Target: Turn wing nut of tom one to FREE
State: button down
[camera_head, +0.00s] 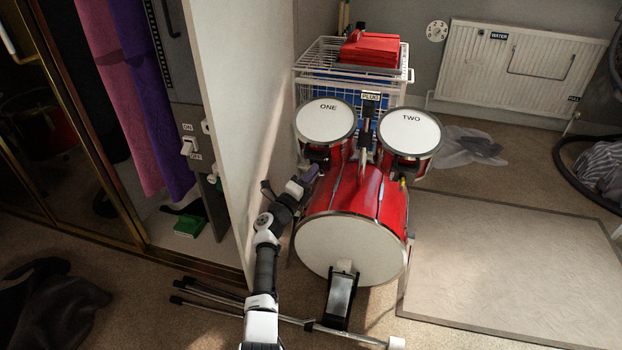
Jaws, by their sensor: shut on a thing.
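The red drum kit stands at the centre of the head view. Tom one (325,120), marked ONE, is on the left above the bass drum (350,245). Tom two (411,132) is on the right. My arm reaches up along the left of the bass drum. My gripper (311,174) is at the dark bracket (318,155) under tom one, shut on the wing nut there. The wing nut itself is too small and hidden by the gripper to make out, so its setting cannot be read.
A white panel (245,120) stands close to the left of my arm. A wire basket (310,78) with red things is behind the toms. Metal stand legs (210,303) lie on the floor in front. A pale mat (510,260) covers open floor on the right.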

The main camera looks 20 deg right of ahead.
jog(key=shift+n, duration=0.3)
dwell(0.4)
jog(key=c, duration=1.5)
grip_release()
jog(key=p+v, duration=0.1)
jog(key=v, duration=0.6)
jog(key=shift+s+a+f, duration=0.1)
jog(key=shift+a+f, duration=0.1)
jog(key=shift+d, duration=0.1)
